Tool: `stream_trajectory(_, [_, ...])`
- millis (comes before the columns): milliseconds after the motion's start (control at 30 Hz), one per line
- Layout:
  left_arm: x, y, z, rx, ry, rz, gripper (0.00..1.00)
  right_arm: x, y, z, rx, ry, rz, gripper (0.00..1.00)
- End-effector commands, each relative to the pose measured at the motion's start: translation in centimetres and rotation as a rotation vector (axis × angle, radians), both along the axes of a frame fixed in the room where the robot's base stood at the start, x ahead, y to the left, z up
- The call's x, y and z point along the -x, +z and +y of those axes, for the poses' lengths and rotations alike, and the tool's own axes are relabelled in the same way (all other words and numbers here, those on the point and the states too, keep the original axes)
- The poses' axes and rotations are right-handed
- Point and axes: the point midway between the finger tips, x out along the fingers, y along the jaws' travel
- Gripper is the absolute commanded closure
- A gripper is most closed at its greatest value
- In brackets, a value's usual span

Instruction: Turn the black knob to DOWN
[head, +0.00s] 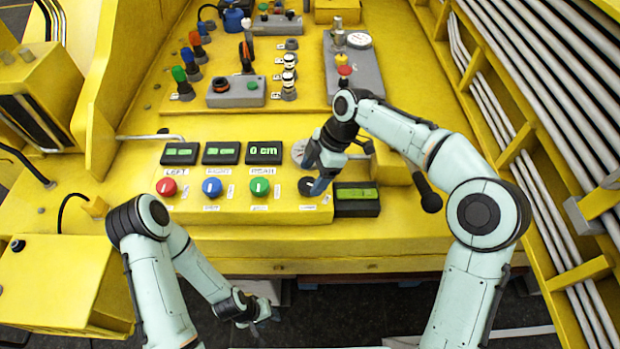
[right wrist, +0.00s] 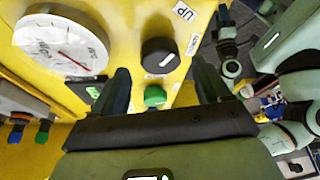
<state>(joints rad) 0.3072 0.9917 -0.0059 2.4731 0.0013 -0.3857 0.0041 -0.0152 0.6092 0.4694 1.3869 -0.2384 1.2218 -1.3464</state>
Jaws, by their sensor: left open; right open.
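The black knob (head: 306,186) sits at the right end of the knob row on the yellow panel, partly hidden by my right gripper in the head view. My right gripper (head: 315,172) is open just in front of the panel. In the right wrist view its fingers (right wrist: 162,75) stand on either side of the knob's direction, apparently not touching it. My left gripper (head: 258,312) is open and empty, low in front of the panel.
Red (head: 167,187), blue (head: 212,187) and green (head: 260,187) knobs sit in the same row, below three displays (head: 221,153). A dark display box (head: 357,199) is right of the black knob. A round white gauge (right wrist: 60,45) is close by. A black-ended lever (head: 430,200) hangs at right.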

Motion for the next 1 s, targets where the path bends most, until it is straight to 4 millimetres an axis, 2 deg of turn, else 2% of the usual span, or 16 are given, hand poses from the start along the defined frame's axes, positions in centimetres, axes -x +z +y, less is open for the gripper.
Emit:
stream_trajectory(33, [0.4, -0.3, 0.0, 0.000, 0.000, 0.004, 0.57, 0.2, -0.9, 0.3, 0.001, 0.002, 0.004, 0.24])
stream_trajectory(200, [0.6, -0.4, 0.0, 0.000, 0.000, 0.007, 0.57, 0.3, -2.1, 0.8, 0.001, 0.001, 0.002, 0.24])
stream_trajectory(533, [0.5, -0.4, 0.0, 0.000, 0.000, 0.006, 0.57, 0.3, -2.3, 0.9, 0.001, 0.000, 0.000, 0.24])
stream_trajectory(700, [0.5, -0.4, 0.0, 0.000, 0.000, 0.006, 0.57, 0.3, -2.3, 0.9, 0.001, 0.000, 0.000, 0.79])
stream_trajectory(1000, [0.8, -0.6, 0.0, 0.000, 0.000, 0.009, 0.57, 0.3, -2.3, 0.9, 0.000, -0.022, -0.001, 0.79])
